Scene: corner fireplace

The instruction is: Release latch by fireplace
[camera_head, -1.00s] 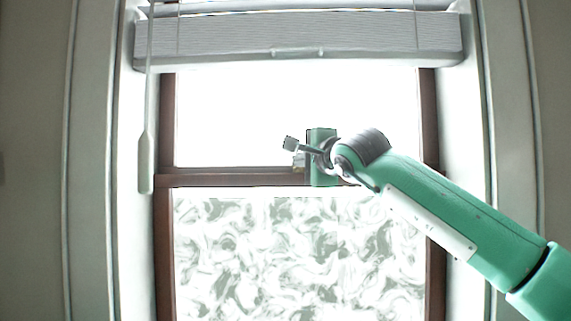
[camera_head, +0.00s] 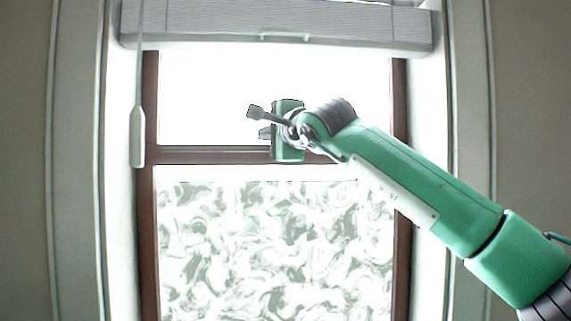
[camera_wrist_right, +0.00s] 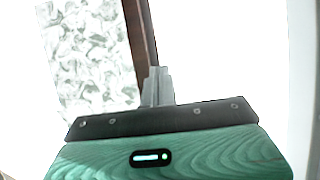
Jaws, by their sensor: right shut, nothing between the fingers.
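My right gripper (camera_head: 264,133) is in front of the window, at about the height of the brown middle rail (camera_head: 200,155). Its fingers point left in the head view and are shut with nothing between them. In the right wrist view the closed grey fingers (camera_wrist_right: 157,85) stand up from the green gripper body, and the brown window bar (camera_wrist_right: 138,35) shows behind them. I cannot tell whether the fingers touch the window. My left gripper is out of view.
A raised pale blind (camera_head: 280,22) hangs across the top of the window, with a white wand (camera_head: 138,135) at its left. The lower pane (camera_head: 230,250) is swirl-patterned. Pale side walls frame the window. No fireplace shows.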

